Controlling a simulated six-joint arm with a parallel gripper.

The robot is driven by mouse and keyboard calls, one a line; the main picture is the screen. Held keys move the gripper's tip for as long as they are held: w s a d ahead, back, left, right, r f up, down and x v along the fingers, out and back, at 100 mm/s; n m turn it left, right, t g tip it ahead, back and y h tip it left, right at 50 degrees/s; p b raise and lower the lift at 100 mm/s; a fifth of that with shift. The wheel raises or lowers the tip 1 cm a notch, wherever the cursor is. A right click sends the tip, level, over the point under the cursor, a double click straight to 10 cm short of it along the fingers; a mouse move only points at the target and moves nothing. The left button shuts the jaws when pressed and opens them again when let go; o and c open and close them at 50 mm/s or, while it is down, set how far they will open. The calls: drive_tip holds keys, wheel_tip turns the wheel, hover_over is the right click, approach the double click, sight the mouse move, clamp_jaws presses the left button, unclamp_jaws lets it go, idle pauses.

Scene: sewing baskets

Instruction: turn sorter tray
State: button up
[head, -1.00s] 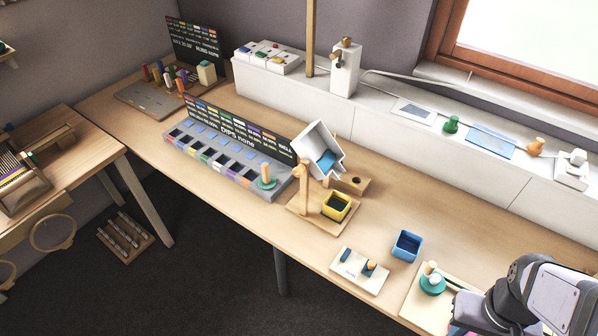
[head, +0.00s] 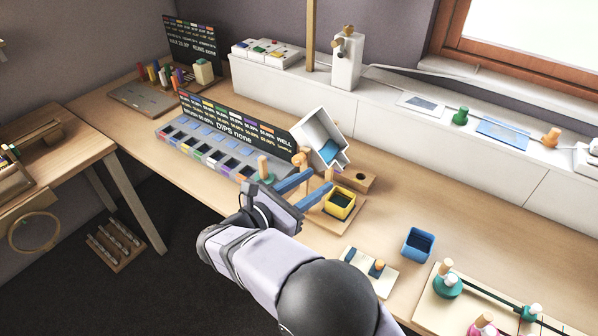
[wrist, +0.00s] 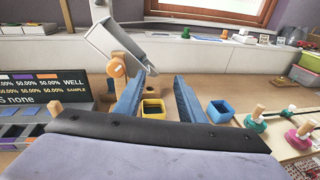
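I take the white, open box-shaped tray (head: 312,128) to be the sorter tray. It is tilted on a wooden stand, with a blue patch inside; it also shows upper left in the wrist view (wrist: 108,38). A round wooden knob (wrist: 117,70) is beside its lower part. A yellow cup (head: 341,205) stands on the stand's base below. My gripper (head: 320,179) has its blue fingers spread, with nothing seen between them, in front of the stand. In the wrist view my gripper (wrist: 160,75) points towards the space right of the knob, above the yellow cup (wrist: 153,104).
A blue cup (head: 418,244) stands to the right. A board with colored pegs (head: 447,286) is at the lower right. A compartment rack with a black sign (head: 232,122) is left of the stand. Open tabletop (head: 440,205) lies right of the stand.

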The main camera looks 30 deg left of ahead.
sight(296, 163)
drive_tip(key=s+a+n+t+y, duration=0.2)
drive_tip(key=s+a+n+y, duration=0.1)
drive_tip(key=s+a, duration=0.3)
drive_tip(key=shift+w+a+r+p, duration=0.1)
drive_tip(key=shift+w+r+p, duration=0.1)
drive_tip(key=shift+w, duration=1.2)
drive_tip(key=shift+w+a+r+p, duration=0.1)
drive_tip(key=shift+w+p, duration=0.1)
drive_tip(key=shift+w, duration=1.2)
drive_tip(key=shift+w+r+p, duration=0.15)
drive_tip(key=shift+w+p, duration=0.05)
drive_tip(key=shift+w, duration=1.2)
drive_tip(key=shift+c, duration=0.6)
clamp_jaws()
